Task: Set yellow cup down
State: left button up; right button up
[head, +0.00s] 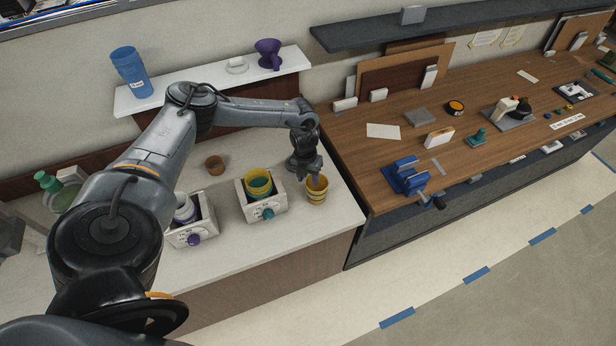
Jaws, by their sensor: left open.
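A yellow cup (317,194) stands upright on the white counter (300,230) near its right end. My left gripper (313,178) is open and points down at the cup's rim from above. Its fingertips overlap the rim in the picture, and I cannot tell whether they touch it. To the left, a white machine with a teal knob (250,209) holds a yellow container with teal inside (258,182). My right gripper does not show.
A second white box with a purple knob (190,234) stands further left. A small brown cup (215,165) is behind. A white shelf (200,86) carries a blue tumbler (131,72) and a purple dripper (268,52). A wooden workbench (385,150) adjoins on the right.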

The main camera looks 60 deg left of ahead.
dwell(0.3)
pick_arm(q)
notch_tip(320, 180, up, 8)
jog(key=p, duration=0.7)
dwell(0.5)
